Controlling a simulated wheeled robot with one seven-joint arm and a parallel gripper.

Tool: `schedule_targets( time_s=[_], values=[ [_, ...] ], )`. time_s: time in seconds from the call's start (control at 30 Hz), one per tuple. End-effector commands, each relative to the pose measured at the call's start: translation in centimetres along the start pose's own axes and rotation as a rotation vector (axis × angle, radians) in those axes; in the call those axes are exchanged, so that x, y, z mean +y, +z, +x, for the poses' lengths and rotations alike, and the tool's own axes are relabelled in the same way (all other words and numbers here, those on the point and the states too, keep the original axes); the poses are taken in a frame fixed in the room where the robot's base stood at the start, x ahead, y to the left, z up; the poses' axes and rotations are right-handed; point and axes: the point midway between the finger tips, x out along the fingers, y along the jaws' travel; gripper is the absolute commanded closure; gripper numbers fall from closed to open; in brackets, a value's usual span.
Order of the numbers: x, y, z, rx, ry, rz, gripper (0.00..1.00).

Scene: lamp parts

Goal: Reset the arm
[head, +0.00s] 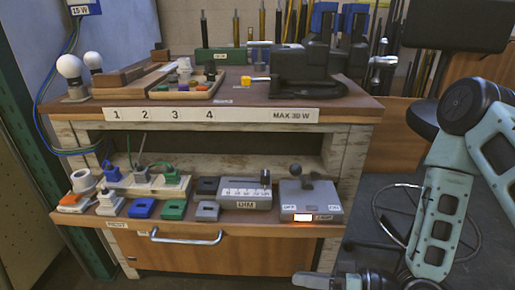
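My teal and dark grey arm comes in at the right side of the head view and bends down towards the bottom edge. Its end, my gripper (318,281), shows only as a dark piece at the bottom edge, right of the drawer handle. Most of it is cut off by the frame, so I cannot tell whether the fingers are open or shut, or whether they hold anything. It appears in front of the workbench and below its lower shelf.
The workbench top (300,102) holds white bulbs (70,67), a parts tray (193,84) and a dark clamp-like device. A drawer handle (186,239) sticks out. A dark stool stands behind my arm.

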Motion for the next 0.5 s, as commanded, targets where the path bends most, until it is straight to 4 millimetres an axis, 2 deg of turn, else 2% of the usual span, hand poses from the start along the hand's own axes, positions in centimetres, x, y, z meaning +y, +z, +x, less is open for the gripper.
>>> schedule_targets(
  time_s=[0.13,0.27,0.4,0.5],
  values=[
    [2.9,-0.8,-1.0,-0.129,0.157,-0.1,0.81],
    [6.1,-2.5,-3.2,-0.262,0.357,-0.181,0.81],
    [8.6,-5.0,-6.8,-0.38,0.583,-0.222,0.81],
    [9.4,-7.2,-9.9,-0.443,0.74,-0.218,0.81]
  ],
)
